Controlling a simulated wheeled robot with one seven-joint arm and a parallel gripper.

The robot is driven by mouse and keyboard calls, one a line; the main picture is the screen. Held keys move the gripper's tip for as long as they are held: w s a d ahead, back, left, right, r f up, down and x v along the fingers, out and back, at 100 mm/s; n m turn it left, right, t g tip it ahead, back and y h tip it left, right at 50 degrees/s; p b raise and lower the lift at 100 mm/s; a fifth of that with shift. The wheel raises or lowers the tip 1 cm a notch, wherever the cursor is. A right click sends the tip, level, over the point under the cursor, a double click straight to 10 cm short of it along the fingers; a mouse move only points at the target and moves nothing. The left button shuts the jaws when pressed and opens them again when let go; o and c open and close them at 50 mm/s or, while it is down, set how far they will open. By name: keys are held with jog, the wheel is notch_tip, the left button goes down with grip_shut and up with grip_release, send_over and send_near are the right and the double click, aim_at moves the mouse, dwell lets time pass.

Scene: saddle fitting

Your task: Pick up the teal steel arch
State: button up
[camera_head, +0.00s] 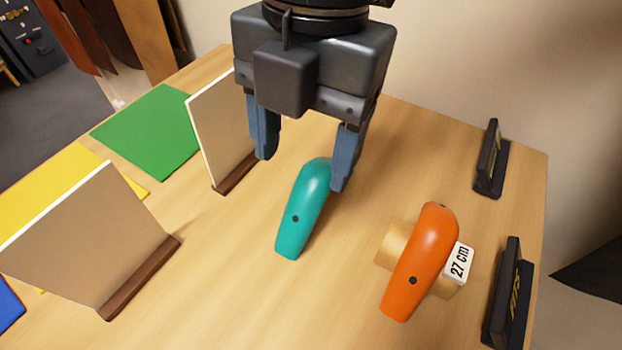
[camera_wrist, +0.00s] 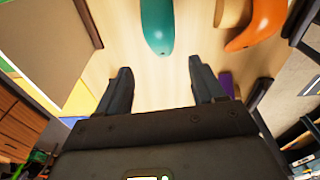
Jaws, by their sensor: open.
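The teal steel arch (camera_head: 304,212) stands on the wooden table near the middle in the head view, a smooth curved piece with a dark hole in its side. It also shows at the top of the wrist view (camera_wrist: 157,24). My gripper (camera_head: 303,172) is open and empty, its two blue-grey fingers pointing down. In the head view the fingers appear above and behind the arch, the right finger overlapping its upper end in the picture. In the wrist view the open fingers (camera_wrist: 160,82) lie apart from the arch, with bare table between.
An orange arch (camera_head: 419,265) rests on a wooden block with a "27 cm" label (camera_head: 458,262) at right. Upright panels (camera_head: 90,240) (camera_head: 222,130) stand at left, near green (camera_head: 150,130) and yellow (camera_head: 50,185) mats. Dark stands (camera_head: 491,160) (camera_head: 508,300) line the right edge.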

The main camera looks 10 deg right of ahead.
aim_at(318, 175)
jog(key=shift+w+d+f+m+t+h, duration=0.15)
jog(key=shift+w+d+m+t+h, duration=0.25)
jog(key=shift+w+d, duration=0.5)
jog(key=shift+d+f, duration=0.15)
jog(key=shift+f, duration=0.1)
notch_tip(318, 175, down, 7)
jog(key=shift+w+f, duration=0.1)
jog(key=shift+w, duration=0.05)
jog(key=shift+c, duration=0.2)
jog(key=c, duration=1.2)
